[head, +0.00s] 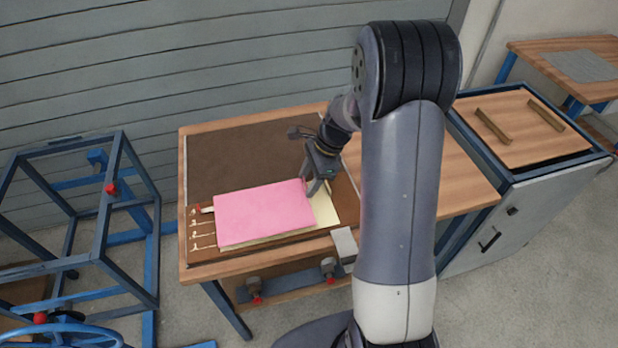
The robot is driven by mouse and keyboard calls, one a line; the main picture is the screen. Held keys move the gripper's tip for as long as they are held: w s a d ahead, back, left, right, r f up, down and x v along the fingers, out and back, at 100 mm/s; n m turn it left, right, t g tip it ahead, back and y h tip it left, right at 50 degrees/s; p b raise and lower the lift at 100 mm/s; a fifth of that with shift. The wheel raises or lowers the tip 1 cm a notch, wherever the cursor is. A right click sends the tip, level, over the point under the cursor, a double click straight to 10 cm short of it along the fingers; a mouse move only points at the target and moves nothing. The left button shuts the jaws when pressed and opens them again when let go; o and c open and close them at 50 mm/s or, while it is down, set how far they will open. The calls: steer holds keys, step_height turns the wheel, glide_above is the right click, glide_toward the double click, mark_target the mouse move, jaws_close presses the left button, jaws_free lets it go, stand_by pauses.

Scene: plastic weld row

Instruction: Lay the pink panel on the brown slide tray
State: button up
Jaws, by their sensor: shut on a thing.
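The flat pink panel (262,214) is at the front of the brown slide tray (235,155) in the head view. It partly covers a cream sheet (325,208), which shows along its right and front edges. My gripper (313,186) is at the panel's upper right edge and is shut on it. The fingertips are small and partly hidden by the panel edge. The panel looks nearly level. I cannot tell whether it touches the sheet below or hangs slightly above it.
White numbered marks (203,228) run down the tray's left side. A small grey block (344,243) sits at the table's front edge. A cabinet (530,155) with two wooden strips stands right. A blue frame rack (85,215) stands left. The tray's back part is bare.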

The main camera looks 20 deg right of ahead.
steer(key=shift+f, duration=0.85)
stand_by(1.7)
steer(key=o, duration=1)
steer(key=shift+o, duration=0.6)
steer(key=shift+o, duration=1.4)
step_height(320, 180, up, 7)
steer(key=p, duration=0.5)
steer(key=shift+p, duration=0.3)
